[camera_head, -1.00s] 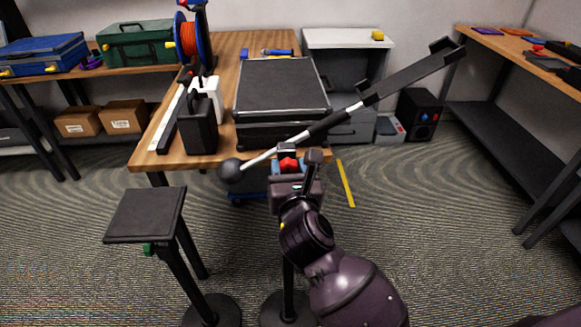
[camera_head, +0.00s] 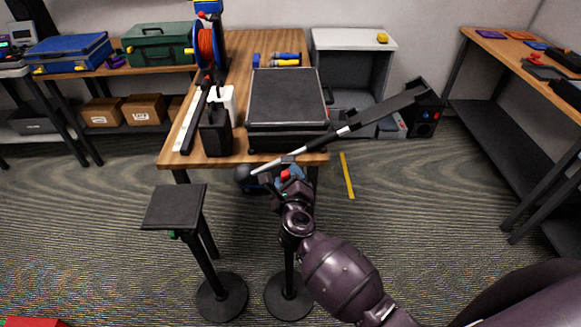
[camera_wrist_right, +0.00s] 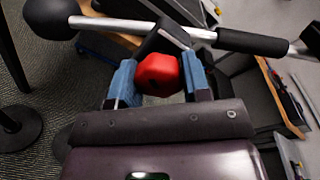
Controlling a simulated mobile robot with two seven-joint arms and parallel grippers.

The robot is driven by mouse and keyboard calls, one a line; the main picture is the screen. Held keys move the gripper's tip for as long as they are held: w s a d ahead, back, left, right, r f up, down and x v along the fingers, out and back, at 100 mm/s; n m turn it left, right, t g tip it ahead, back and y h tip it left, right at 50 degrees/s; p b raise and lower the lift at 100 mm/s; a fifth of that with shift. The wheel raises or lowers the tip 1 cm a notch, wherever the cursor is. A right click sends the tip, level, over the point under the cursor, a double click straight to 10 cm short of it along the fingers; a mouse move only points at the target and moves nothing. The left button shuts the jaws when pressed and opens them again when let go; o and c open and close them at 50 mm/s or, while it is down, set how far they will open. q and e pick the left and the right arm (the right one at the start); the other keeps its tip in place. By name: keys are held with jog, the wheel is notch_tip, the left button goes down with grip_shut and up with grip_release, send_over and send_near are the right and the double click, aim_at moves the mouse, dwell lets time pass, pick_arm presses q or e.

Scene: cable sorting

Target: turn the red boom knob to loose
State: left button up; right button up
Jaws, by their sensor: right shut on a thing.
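The red boom knob (camera_wrist_right: 158,74) sits between the blue finger pads of my right gripper (camera_wrist_right: 160,82) in the right wrist view. The gripper is shut on it. In the head view the knob (camera_head: 285,174) shows as a small red spot at my right gripper (camera_head: 287,180), partly hidden by the fingers. The boom (camera_head: 345,130) slopes up to the right from a dark ball weight (camera_head: 246,178), which is also in the right wrist view (camera_wrist_right: 52,18). Which way the knob is turned cannot be told. My left gripper is not in view.
The boom stand's round base (camera_head: 289,295) is on the floor beside a second stand with a flat square top (camera_head: 174,207). Behind is a wooden table (camera_head: 262,42) with a black case (camera_head: 287,98) and a cable reel (camera_head: 207,45). A right-hand bench (camera_head: 500,48) stands apart.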

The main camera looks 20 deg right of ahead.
jog(key=shift+r+n+p, duration=0.1)
jog(key=shift+n+p, duration=0.75)
jog(key=shift+n, duration=0.05)
jog(key=shift+f+n+h+p, duration=0.25)
jog(key=shift+n+p, duration=0.2)
jog(key=shift+n, duration=1.25)
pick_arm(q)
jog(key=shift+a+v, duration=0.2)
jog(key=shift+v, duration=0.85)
pick_arm(e)
jog(key=shift+n, duration=0.6)
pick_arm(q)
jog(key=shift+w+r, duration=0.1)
pick_arm(e)
jog(key=o, duration=0.9)
jog(key=shift+r, duration=0.1)
jog(key=shift+s, duration=0.1)
